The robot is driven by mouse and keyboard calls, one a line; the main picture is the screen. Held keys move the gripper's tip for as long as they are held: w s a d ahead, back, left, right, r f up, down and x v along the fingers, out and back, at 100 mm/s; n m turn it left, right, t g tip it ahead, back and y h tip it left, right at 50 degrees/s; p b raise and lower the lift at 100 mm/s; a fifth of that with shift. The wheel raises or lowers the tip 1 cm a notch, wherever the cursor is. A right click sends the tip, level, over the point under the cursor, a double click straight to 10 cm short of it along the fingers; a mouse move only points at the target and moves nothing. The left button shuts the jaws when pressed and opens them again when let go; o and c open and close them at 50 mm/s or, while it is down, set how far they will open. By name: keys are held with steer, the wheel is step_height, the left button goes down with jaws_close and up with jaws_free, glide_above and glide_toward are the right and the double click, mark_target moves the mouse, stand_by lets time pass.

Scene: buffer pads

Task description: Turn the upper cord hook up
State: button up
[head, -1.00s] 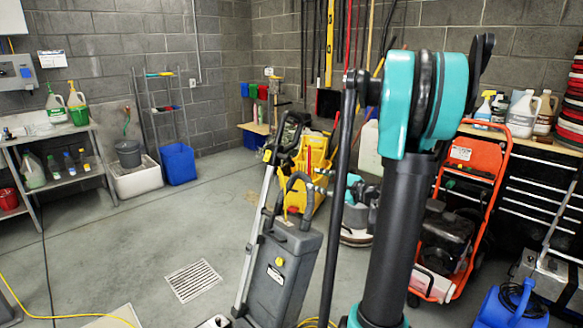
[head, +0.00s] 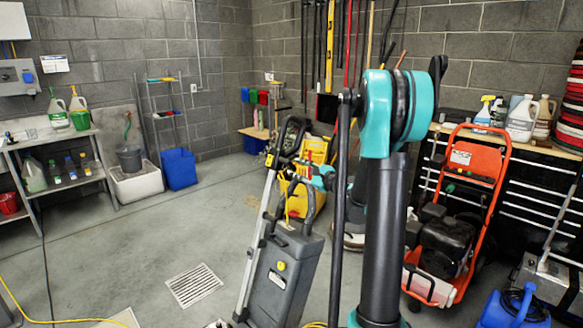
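The grey upright floor machine (head: 283,275) stands left of my arm, with a tilted pole and a black looped handle (head: 291,135) on top. A small yellowish part (head: 270,158) shows on the pole below the handle; I cannot tell whether it is the upper cord hook. The hook's position is too small to make out. The teal end of my arm reaches in from the right, with my gripper (head: 298,170) close to the pole. Its fingers are too small and dark to read, and I cannot tell whether they touch anything.
A yellow mop bucket (head: 312,158) is behind the machine. An orange-framed machine (head: 463,225) and a blue container (head: 514,308) stand on the right. A floor drain (head: 194,286) lies in clear floor at the left. Shelving (head: 62,180) lines the left wall.

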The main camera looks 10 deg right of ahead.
mark_target(293, 166)
steer(key=shift+x, duration=1.8)
steer(key=shift+c, duration=0.6)
steer(key=shift+s, duration=0.1)
jaws_close()
